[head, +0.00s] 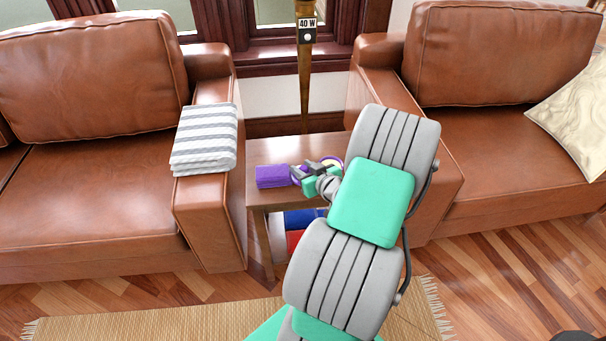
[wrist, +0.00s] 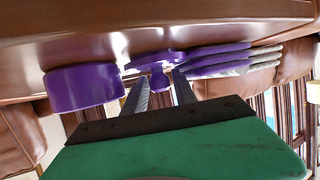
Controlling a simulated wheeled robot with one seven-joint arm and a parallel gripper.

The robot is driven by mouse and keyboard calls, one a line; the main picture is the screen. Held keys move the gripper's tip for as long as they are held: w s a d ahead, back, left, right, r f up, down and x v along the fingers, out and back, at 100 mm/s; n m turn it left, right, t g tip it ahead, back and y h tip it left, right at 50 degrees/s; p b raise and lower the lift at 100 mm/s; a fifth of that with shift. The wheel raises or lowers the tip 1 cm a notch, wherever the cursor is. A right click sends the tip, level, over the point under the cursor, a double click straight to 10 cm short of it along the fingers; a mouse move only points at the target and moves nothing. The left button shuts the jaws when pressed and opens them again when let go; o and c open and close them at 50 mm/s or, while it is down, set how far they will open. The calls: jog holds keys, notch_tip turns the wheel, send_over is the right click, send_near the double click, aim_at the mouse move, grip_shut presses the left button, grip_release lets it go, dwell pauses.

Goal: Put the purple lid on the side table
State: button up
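The purple lid (wrist: 150,62) is a disc with a small knob. In the wrist view its knob is between the fingertips of my gripper (wrist: 160,84), which look closed on it. The lid is close to the top of the wooden side table (head: 262,154); I cannot tell whether it touches. In the head view the lid (head: 299,175) is partly hidden by my gripper (head: 312,170). A purple round pot (wrist: 82,88) stands beside it; in the head view its open cream inside shows behind my gripper.
Folded purple cloth (head: 272,177) lies on the tabletop beside the lid. Red and blue items (head: 303,218) sit on the lower shelf. Brown leather sofas (head: 75,80) flank the table; a striped towel (head: 205,138) lies on the left armrest. A pole (head: 305,85) stands behind.

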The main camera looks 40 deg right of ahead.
jog(key=shift+c, duration=0.2)
grip_shut()
dwell(0.3)
